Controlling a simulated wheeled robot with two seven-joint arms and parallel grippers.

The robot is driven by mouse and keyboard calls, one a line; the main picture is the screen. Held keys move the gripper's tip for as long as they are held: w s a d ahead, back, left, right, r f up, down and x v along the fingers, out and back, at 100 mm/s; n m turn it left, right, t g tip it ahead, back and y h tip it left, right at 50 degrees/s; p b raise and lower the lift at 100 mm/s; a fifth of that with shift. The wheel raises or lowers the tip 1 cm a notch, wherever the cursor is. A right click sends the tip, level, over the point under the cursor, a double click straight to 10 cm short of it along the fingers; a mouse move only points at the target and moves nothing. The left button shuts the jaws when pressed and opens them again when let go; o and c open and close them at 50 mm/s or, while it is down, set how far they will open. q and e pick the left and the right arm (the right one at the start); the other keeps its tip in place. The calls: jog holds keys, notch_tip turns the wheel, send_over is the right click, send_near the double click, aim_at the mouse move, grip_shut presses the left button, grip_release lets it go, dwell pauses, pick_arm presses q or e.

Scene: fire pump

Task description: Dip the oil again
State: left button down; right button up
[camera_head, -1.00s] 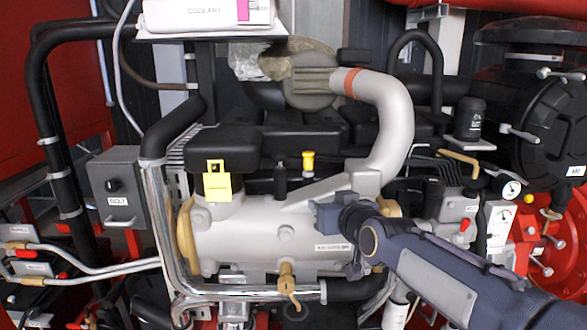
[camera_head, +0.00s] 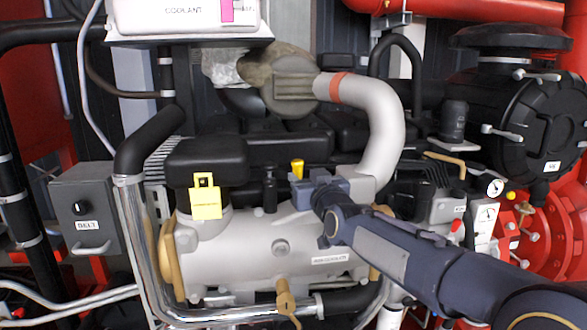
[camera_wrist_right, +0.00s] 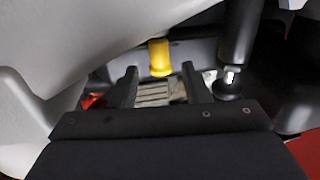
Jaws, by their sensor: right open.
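The yellow dipstick handle (camera_head: 297,167) stands upright behind the grey engine block (camera_head: 255,240) in the head view. In the right wrist view the yellow handle (camera_wrist_right: 159,57) shows just beyond and between my two black fingers. My right gripper (camera_head: 312,182) is beside and just in front of the handle in the head view. In the wrist view the right gripper (camera_wrist_right: 161,78) is open with nothing between its fingertips. The dipstick's lower part is hidden. My left gripper is not in view.
A grey curved pipe (camera_head: 378,125) rises close to the right of my right gripper. A yellow tag (camera_head: 206,198) hangs on the engine's left. A tan lever (camera_head: 286,295) is at the front. A black post (camera_wrist_right: 235,45) stands right of the handle in the wrist view.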

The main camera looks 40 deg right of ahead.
aim_at(299, 171)
jog(key=p+x, duration=0.1)
jog(key=x, duration=0.5)
jog(key=shift+w+d+p, duration=0.1)
jog(key=shift+w+p, duration=0.1)
jog(key=shift+p, duration=0.15)
grip_shut()
